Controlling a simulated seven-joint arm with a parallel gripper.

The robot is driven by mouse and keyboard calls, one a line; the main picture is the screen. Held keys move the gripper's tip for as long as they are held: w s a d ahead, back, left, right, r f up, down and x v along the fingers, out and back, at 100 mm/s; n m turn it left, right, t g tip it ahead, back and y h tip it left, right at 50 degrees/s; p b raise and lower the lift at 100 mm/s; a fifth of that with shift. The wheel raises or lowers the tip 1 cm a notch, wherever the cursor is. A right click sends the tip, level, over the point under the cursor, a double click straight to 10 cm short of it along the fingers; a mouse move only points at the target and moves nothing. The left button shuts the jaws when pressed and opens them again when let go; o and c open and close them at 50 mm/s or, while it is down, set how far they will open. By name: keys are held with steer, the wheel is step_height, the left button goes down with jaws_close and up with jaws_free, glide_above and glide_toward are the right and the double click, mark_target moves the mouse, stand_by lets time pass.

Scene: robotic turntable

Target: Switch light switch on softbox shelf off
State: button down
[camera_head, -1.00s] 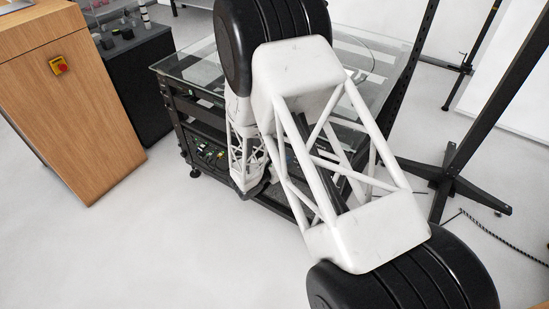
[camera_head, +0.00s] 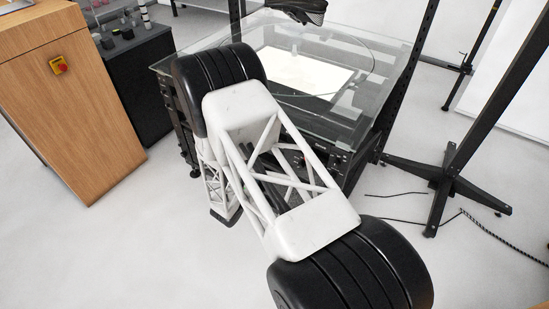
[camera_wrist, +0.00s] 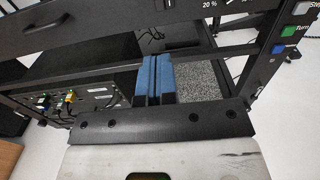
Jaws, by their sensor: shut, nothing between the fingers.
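The glass-topped black turntable frame (camera_head: 385,75) stands beyond my arm in the head view. A bright white panel (camera_head: 300,70) shows through its glass top. In the wrist view my gripper (camera_wrist: 153,62) has two blue finger pads pressed together with nothing between them. It points toward a dark shelf (camera_wrist: 75,68) in the frame. A black rail with a "20 %" label (camera_wrist: 208,4) is cut by the top edge, ahead of the fingers. I cannot make out the light switch in either view.
White, green and blue buttons (camera_wrist: 288,31) sit on the right post in the wrist view. Cables and small connectors (camera_wrist: 70,98) are at the left. A wooden cabinet with a red button (camera_head: 58,65) and a black stand (camera_head: 445,180) flank the frame. Light floor is clear at front left.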

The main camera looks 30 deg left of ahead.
steer(key=shift+w, duration=0.1)
steer(key=w, duration=1.4)
stand_by(0.5)
steer(key=shift+w+m+h, duration=0.4)
steer(key=shift+m+h, duration=0.2)
steer(key=shift+h, duration=0.3)
steer(key=shift+r, duration=0.1)
steer(key=shift+s, duration=0.1)
steer(key=s+a, duration=0.4)
steer(key=s, duration=1)
